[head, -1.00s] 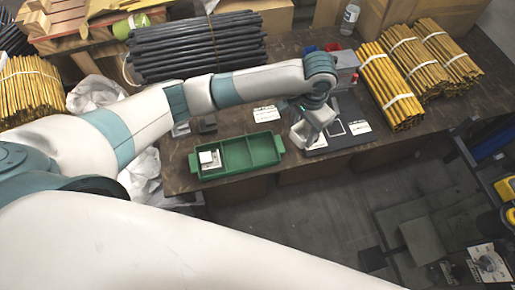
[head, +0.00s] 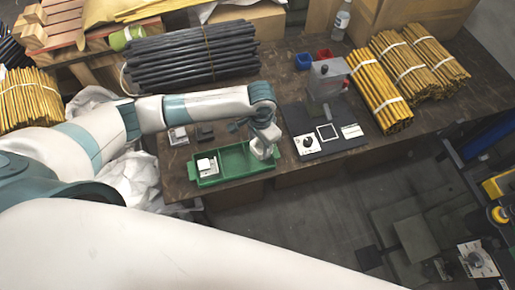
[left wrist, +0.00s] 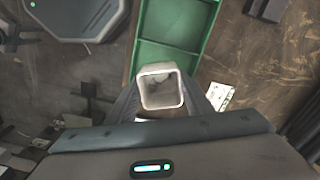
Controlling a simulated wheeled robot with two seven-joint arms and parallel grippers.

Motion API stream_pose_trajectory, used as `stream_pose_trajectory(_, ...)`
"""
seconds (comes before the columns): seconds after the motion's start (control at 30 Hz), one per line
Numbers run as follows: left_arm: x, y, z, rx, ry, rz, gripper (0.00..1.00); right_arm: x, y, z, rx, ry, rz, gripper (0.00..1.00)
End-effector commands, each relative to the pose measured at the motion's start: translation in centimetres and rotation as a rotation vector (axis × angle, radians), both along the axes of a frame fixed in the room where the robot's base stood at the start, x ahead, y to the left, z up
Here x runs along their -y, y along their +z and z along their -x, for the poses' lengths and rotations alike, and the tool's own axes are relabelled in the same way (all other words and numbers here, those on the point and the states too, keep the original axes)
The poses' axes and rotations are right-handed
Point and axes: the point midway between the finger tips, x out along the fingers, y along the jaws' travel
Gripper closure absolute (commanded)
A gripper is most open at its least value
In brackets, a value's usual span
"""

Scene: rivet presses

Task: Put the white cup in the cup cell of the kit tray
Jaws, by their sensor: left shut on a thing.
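My left gripper (head: 263,142) is shut on the white cup (left wrist: 161,90). The left wrist view looks into the cup's open, squarish mouth between the fingers. In the head view the pale cup and gripper hang over the right end of the green kit tray (head: 222,181) and partly hide it. The tray also shows in the left wrist view (left wrist: 166,54), beyond the cup. A white item (head: 206,164) sits in the tray's left cell. I cannot tell whether the cup touches the tray. My right gripper is not in view.
A grey press (head: 327,82) stands on a dark mat (head: 340,146) right of the tray. A blue bin (head: 303,61) and red bin (head: 323,55) are behind it. Dark rods (head: 190,55) lie behind my arm. Bundled yellow sticks (head: 380,90) are at right.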

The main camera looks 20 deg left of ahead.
Motion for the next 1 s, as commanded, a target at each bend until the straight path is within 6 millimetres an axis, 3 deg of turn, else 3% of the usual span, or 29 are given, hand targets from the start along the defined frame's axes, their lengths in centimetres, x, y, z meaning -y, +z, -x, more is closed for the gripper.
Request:
stream_pose_trajectory(0.13, -0.8, -0.5, 0.2, 0.000, -0.001, 0.000, 0.79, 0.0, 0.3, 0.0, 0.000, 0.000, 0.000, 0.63)
stream_pose_trajectory(0.5, -0.8, -0.7, 0.2, 0.000, 0.000, 0.000, 0.79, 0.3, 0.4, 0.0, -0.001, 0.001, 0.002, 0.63)
stream_pose_trajectory(0.8, -0.8, -3.9, 0.3, -0.002, 0.000, -0.001, 0.79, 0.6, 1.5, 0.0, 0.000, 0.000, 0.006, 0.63)
stream_pose_trajectory(1.0, -0.8, -4.6, 0.2, 0.001, -0.001, 0.001, 0.79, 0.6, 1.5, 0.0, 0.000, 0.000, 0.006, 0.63)
